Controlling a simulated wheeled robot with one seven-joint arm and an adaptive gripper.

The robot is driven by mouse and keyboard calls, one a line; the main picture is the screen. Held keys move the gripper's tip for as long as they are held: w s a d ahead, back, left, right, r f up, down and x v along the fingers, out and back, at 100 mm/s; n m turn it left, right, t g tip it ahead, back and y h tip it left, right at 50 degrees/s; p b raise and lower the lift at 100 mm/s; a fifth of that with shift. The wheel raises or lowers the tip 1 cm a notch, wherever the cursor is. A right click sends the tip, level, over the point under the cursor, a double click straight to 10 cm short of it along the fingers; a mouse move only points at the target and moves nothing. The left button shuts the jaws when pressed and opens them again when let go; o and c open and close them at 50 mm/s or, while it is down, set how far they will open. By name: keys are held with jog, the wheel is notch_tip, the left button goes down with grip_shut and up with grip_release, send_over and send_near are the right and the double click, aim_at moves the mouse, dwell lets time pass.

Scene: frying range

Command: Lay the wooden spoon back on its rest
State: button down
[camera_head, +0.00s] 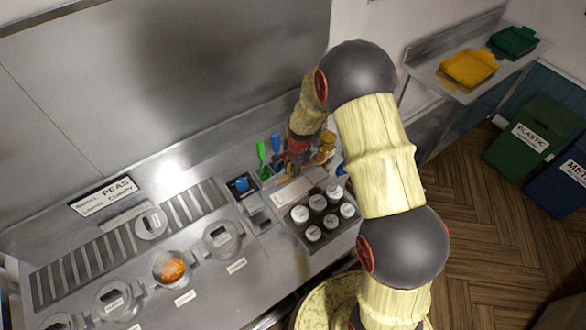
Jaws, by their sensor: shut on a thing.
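My gripper (288,164) is at the back of the steel counter, below the dark and red wrist of my arm. It is shut on a small brownish thing that seems to be the wooden spoon; its outline is hard to make out against the fingers. A tan, rounded thing (327,142) shows just right of the gripper, too small to name. A pale flat rectangle (296,191) lies just in front of the gripper; I cannot tell whether it is the spoon's rest. My arm hides part of the counter to the right.
A dark tray (340,228) of several white-lidded jars stands in front of the gripper. Upright green (261,153) and blue (276,142) utensils stand close on its left. Lidded pans and a bowl of orange food (173,270) are at left. Yellow (468,66) and green trays lie far right.

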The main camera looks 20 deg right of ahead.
jog(key=shift+f+b, duration=2.9)
jog(key=shift+f, duration=1.95)
jog(key=shift+f, duration=0.35)
jog(key=c, duration=1.8)
grip_release()
jog(key=shift+o, duration=0.7)
jog(key=o, duration=0.4)
jog(key=shift+c, duration=0.2)
